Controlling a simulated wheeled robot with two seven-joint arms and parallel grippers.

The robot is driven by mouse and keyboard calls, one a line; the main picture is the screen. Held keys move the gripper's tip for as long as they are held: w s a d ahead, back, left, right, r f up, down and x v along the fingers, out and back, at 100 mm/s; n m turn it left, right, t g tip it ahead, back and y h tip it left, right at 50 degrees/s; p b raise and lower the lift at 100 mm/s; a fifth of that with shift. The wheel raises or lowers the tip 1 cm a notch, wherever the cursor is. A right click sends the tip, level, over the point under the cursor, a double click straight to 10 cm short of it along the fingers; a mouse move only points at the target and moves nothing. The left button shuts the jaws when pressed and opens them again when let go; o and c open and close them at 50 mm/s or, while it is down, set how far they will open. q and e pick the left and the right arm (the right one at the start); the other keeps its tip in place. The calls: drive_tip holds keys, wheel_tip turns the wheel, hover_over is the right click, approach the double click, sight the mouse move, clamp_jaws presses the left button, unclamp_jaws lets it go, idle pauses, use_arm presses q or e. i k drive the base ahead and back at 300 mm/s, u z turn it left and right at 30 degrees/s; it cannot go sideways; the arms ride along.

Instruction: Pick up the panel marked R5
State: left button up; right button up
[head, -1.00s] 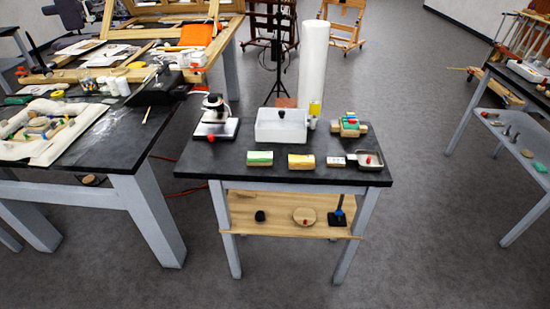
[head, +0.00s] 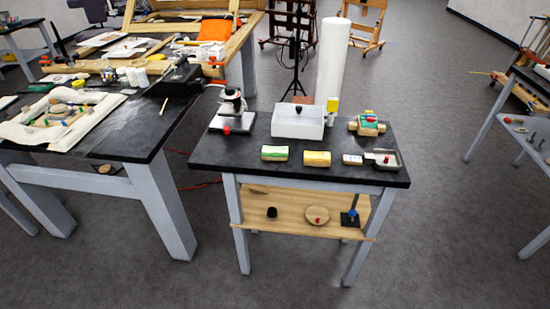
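No marking R5 can be read in this view, so I cannot tell which thing is the panel. On the small black-topped table (head: 222,160) lie a green-and-cream block (head: 275,153), a yellow block (head: 317,159) and a small whitish block (head: 352,160), in a row near the front edge. Behind them, a stack of coloured pieces (head: 367,124) stands at the right. On the large left table, a pale cloth (head: 42,138) holds several small pieces too small to make out. Neither of my grippers is in view.
A white tray (head: 285,127), a microscope-like device (head: 232,108) and a small metal tray (head: 393,166) stand on the small table. A wooden shelf (head: 290,222) is below. A white roll (head: 332,60) and a tripod (head: 296,60) stand behind. The grey floor (head: 430,240) is open at right.

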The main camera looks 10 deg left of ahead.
sight(269, 153)
drive_tip(key=u, duration=0.45)
drive_tip(key=k, duration=1.1)
drive_tip(key=u, duration=1.15)
drive_tip(key=i, duration=2.3)
drive_tip(key=z, duration=1.7)
drive_tip(key=i, duration=0.55)
drive_tip(key=z, duration=0.55)
